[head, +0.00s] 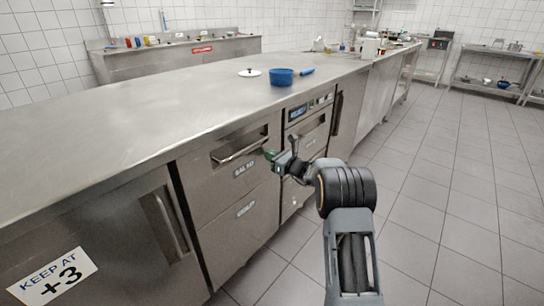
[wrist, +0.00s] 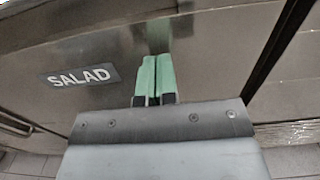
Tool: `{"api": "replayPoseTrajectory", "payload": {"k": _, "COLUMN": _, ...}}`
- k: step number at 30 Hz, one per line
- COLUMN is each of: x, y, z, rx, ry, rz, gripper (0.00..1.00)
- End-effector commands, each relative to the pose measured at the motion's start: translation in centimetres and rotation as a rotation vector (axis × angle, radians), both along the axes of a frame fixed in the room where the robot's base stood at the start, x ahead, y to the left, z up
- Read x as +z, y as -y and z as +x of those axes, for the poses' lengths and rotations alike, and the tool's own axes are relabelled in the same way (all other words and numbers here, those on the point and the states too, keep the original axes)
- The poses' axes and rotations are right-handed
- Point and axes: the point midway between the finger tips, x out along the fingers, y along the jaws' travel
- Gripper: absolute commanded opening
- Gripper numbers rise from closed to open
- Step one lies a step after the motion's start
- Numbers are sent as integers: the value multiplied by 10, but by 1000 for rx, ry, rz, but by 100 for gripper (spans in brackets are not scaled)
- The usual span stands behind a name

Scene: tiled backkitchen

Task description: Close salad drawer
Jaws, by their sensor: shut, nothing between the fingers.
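The salad drawer (head: 219,171) is the upper steel drawer in the counter front, with a bar handle and a SALAD label. Its front looks flush or nearly flush with the cabinet; a small gap cannot be ruled out. In the wrist view the drawer front (wrist: 95,50) fills the upper part, with the label left of my fingers. My gripper (head: 271,155) is at the right part of the drawer front, right of the handle. Its green fingertips (wrist: 151,72) are together and empty, at or very close to the steel; contact cannot be told.
Another drawer (head: 240,222) is below, and a cabinet door marked KEEP AT +3 (head: 120,225) is at left. The steel countertop (head: 150,110) above carries a blue bowl (head: 281,77) and a white lid (head: 250,73). The tiled floor (head: 440,230) at right is clear.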

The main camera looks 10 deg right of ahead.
Motion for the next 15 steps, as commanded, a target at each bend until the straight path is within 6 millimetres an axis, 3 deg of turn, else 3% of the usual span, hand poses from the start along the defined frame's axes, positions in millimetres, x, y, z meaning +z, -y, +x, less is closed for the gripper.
{"api": "replayPoseTrajectory", "payload": {"k": 15, "x": -1, "y": 71, "z": -75, "rx": -20, "ry": -7, "rz": 1, "gripper": 0}}
